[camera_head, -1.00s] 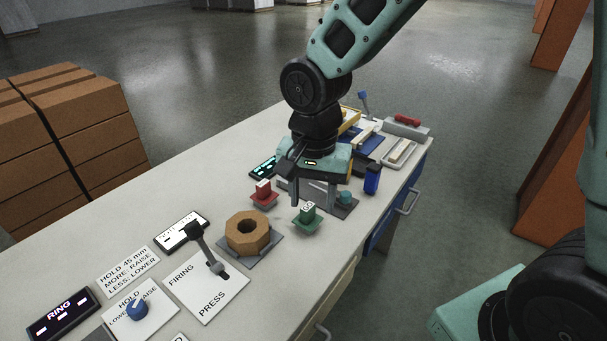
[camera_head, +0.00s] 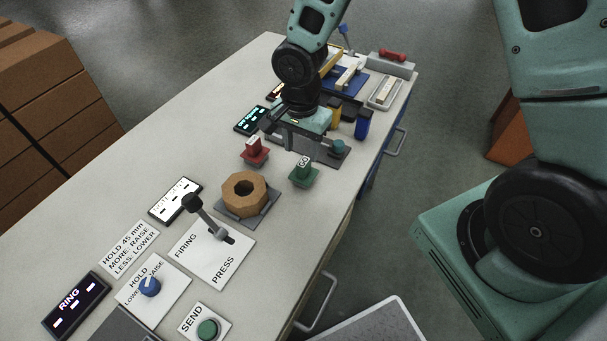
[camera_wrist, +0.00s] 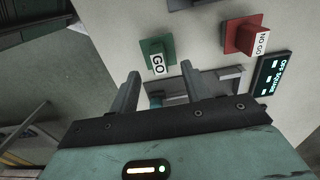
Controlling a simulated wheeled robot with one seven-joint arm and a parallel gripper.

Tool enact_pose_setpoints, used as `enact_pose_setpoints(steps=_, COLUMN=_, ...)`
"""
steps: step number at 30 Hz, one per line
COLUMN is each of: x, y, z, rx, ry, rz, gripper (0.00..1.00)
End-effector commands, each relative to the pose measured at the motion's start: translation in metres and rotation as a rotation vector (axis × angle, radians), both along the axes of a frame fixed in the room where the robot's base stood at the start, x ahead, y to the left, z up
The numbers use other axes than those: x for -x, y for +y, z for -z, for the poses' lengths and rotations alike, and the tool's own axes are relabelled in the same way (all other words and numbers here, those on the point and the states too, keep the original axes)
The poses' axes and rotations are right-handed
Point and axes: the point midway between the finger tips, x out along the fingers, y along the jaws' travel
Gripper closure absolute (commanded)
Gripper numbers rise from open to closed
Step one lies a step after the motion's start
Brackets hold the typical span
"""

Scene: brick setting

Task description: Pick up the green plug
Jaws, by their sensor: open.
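The green plug (camera_head: 303,172) stands upright on a small green base on the workbench, with a white GO label. In the wrist view the plug (camera_wrist: 157,50) is just beyond my fingertips, roughly centred between them. My gripper (camera_head: 298,145) points down over the grey gauge block behind the plug in the head view. My gripper (camera_wrist: 160,73) is open with nothing held. Its fingertips are apart from the plug, and their exact height is hard to tell.
A red NO GO plug (camera_head: 254,151) stands to the left of the green plug. A brown octagonal ring (camera_head: 245,192) on a grey plate and a lever (camera_head: 207,217) are nearer. A blue block (camera_head: 362,125) stands at the right.

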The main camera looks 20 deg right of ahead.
Motion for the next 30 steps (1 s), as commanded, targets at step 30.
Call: enact_pose_setpoints(steps=30, x=-0.001, y=-0.006, z=0.067, rx=-0.001, ry=-0.001, rz=0.0, gripper=0.86)
